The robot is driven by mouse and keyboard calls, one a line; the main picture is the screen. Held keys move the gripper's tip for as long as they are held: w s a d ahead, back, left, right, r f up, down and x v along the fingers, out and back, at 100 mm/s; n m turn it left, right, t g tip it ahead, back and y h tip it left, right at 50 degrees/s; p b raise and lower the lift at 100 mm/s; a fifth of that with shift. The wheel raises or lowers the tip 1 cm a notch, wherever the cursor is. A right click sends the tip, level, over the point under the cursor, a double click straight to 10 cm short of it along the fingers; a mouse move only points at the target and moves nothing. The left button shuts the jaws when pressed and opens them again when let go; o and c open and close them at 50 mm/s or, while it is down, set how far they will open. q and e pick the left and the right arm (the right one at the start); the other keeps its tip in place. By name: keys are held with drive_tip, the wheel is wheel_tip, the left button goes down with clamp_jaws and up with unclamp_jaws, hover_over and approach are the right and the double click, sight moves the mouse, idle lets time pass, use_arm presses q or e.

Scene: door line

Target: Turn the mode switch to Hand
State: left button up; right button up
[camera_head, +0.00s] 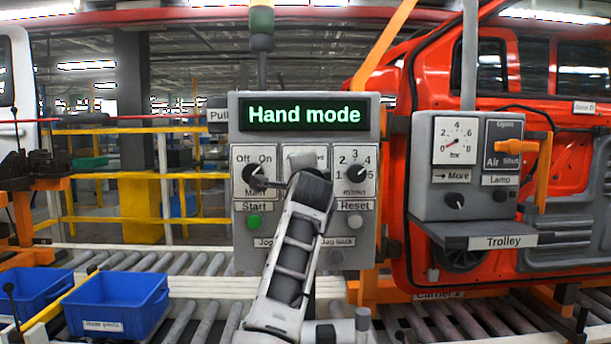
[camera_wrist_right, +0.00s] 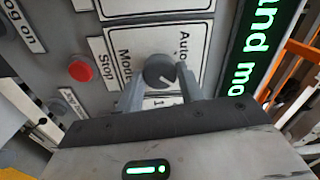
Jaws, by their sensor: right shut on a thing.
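The pointer slants toward the lower right of that picture; the lettering there is partly hidden by my gripper. My right gripper (camera_wrist_right: 158,88) has a finger on each side of the knob and is shut on it. In the head view my right arm covers the switch. The display (camera_head: 304,115) at the top of the grey panel (camera_head: 240,190) reads "Hand mode" in green. My left gripper is not in view.
An Off/On knob (camera_head: 256,173) and a numbered knob (camera_head: 356,172) flank the covered switch closely. Below are a green Start button (camera_head: 254,221) and a Reset button (camera_head: 355,221). A Trolley box (camera_head: 431,205) stands right; blue bins (camera_head: 125,298) sit lower left.

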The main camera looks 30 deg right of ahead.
drive_tip(key=o, duration=1)
use_arm(q)
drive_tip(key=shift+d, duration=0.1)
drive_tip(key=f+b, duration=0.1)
drive_tip(key=b, duration=0.1)
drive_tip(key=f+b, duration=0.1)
drive_tip(key=b, duration=0.1)
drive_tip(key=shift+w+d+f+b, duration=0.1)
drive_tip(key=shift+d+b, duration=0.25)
drive_tip(key=shift+b, duration=0.05)
use_arm(e)
drive_tip(key=v, duration=1.6)
